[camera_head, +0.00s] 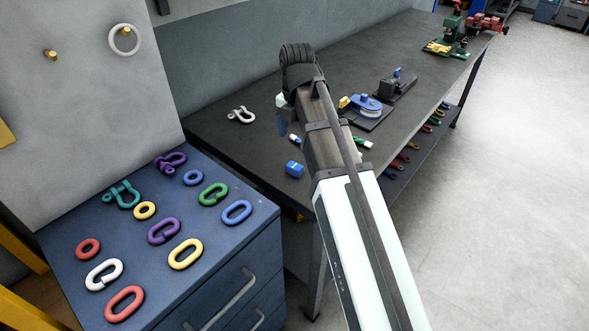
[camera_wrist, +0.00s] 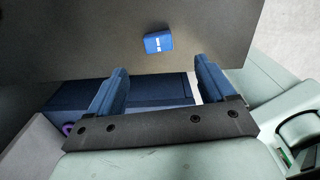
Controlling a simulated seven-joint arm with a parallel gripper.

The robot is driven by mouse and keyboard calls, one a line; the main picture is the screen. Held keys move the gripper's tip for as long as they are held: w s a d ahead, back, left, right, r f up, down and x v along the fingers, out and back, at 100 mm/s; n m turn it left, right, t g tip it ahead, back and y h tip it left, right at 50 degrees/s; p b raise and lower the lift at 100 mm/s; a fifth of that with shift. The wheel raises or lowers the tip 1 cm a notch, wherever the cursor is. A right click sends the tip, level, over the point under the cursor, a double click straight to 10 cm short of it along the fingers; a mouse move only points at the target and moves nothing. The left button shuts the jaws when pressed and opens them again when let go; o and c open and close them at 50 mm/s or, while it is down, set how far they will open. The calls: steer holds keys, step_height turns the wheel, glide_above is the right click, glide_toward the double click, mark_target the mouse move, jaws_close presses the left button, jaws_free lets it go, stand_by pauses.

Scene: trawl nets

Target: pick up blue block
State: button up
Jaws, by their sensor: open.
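The blue block (camera_head: 294,169) lies on the dark workbench top (camera_head: 240,150) near its front edge, just left of my arm. In the wrist view the blue block (camera_wrist: 158,42) shows a white mark and sits beyond the fingertips, between their lines. My gripper (camera_wrist: 160,68) is open, with two blue fingers apart and nothing between them; the block is clear of both. In the head view my arm hides most of the gripper; a bit of blue finger shows at the arm's left side.
A blue drawer cabinet (camera_head: 213,264) with several coloured links and shackles stands at the left. A white shackle (camera_head: 241,115) lies behind the block. Small cylinders (camera_head: 362,142) and a blue-topped device (camera_head: 366,104) lie close to my arm. Bench space left of the block is clear.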

glide_above(294, 166)
steer(key=shift+w+d+f, duration=0.1)
steer(key=shift+d+f, duration=0.05)
steer(key=shift+f, duration=1.2)
steer(key=shift+w+d+f, duration=0.1)
steer(key=shift+d+f, duration=0.05)
steer(key=shift+f, duration=1.2)
steer(key=shift+s+a+f, duration=0.1)
steer(key=shift+a+f, duration=0.05)
steer(key=shift+f, duration=1.15)
steer(key=shift+a+f, duration=0.1)
steer(key=shift+f, duration=1.15)
steer(key=c, duration=1.1)
steer(key=shift+c, duration=0.2)
steer(key=shift+r, duration=0.1)
